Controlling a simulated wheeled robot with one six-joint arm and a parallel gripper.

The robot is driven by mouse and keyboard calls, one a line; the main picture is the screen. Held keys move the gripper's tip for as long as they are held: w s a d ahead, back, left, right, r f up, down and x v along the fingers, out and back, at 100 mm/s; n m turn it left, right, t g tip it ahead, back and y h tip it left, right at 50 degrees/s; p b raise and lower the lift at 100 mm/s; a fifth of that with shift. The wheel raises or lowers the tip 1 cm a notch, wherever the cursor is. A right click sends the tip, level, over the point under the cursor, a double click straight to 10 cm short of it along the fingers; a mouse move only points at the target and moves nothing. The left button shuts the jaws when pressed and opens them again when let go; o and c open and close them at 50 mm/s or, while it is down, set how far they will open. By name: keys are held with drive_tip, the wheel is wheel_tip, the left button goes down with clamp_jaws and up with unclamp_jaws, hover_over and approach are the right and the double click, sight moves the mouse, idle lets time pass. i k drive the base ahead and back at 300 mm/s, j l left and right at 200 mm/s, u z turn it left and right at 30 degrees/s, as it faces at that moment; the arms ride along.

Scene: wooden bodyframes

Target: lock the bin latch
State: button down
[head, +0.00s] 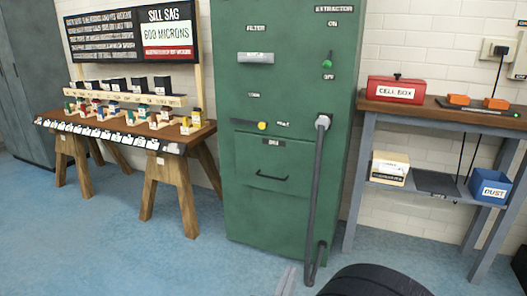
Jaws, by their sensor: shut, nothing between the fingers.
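The bin latch (262,126) is a small lever with a yellow knob on the front of the green extractor cabinet (225,180). Its thin arm lies nearly level with the knob at the right end. One small label is above it and another is just right of the knob; both are too blurred to read surely. Below it is the bin door (262,160) with a dark handle (272,177); the door looks closed.
A grey hose (316,180) hangs down the cabinet's right side. A wooden trestle bench (125,128) with small blocks stands left. A shelf table (365,130) with a red cell box (395,90) and a blue dust bin (490,187) stands right. Blue floor in front is mostly clear.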

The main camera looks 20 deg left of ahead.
sight(262, 125)
drive_tip(key=i+j, duration=0.3)
drive_tip(key=i, duration=0.15)
drive_tip(key=i+j+u, duration=0.1)
drive_tip(key=i+j, duration=0.5)
drive_tip(key=i, duration=0.25)
drive_tip(key=i+j, duration=0.25)
drive_tip(key=i, duration=0.2)
drive_tip(key=k+u, duration=0.05)
